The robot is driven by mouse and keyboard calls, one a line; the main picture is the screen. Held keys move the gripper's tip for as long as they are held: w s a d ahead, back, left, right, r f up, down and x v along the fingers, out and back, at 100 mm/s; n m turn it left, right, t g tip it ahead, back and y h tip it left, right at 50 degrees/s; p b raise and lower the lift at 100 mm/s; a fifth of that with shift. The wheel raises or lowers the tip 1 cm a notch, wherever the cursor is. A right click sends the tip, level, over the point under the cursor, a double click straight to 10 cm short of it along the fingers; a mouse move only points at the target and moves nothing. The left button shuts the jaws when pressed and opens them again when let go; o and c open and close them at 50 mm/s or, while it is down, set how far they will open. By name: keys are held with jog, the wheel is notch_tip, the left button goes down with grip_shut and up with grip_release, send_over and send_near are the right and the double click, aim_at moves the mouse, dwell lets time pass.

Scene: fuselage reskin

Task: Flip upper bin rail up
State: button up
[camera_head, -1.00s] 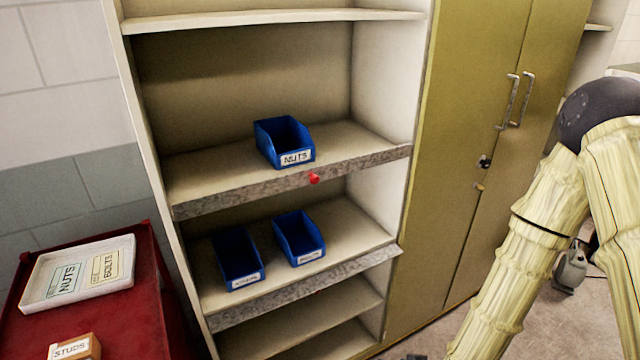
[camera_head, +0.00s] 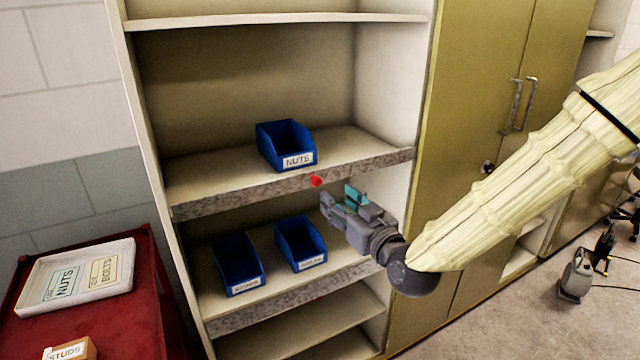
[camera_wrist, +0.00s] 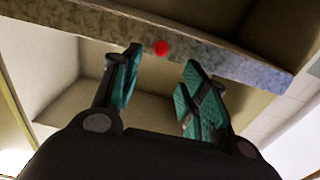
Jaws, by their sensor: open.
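The upper bin rail (camera_head: 240,191) is a mottled grey strip along the front edge of the shelf that bears the NUTS bin. A red knob (camera_head: 316,181) sits on it, right of its middle. In the wrist view the rail (camera_wrist: 220,60) crosses the top, with the red knob (camera_wrist: 161,47) showing between and beyond my fingertips. My gripper (camera_head: 341,198) is just below and right of the knob, apart from it. Its teal-padded fingers (camera_wrist: 160,75) are open with nothing between them.
The blue NUTS bin (camera_head: 286,146) stands behind the upper rail. Two blue bins (camera_head: 238,264) (camera_head: 300,243) stand on the shelf below, behind a lower rail (camera_head: 290,292). Olive cabinet doors (camera_head: 460,130) are at right. A red cart (camera_head: 120,320) with a white tray (camera_head: 40,290) is at left.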

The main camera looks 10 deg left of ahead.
aim_at(318, 182)
jog(key=p+x, duration=0.2)
jog(key=x, duration=0.7)
jog(key=shift+w+a+f+p, duration=0.1)
jog(key=shift+w+a+p, duration=0.15)
jog(key=shift+p, duration=0.15)
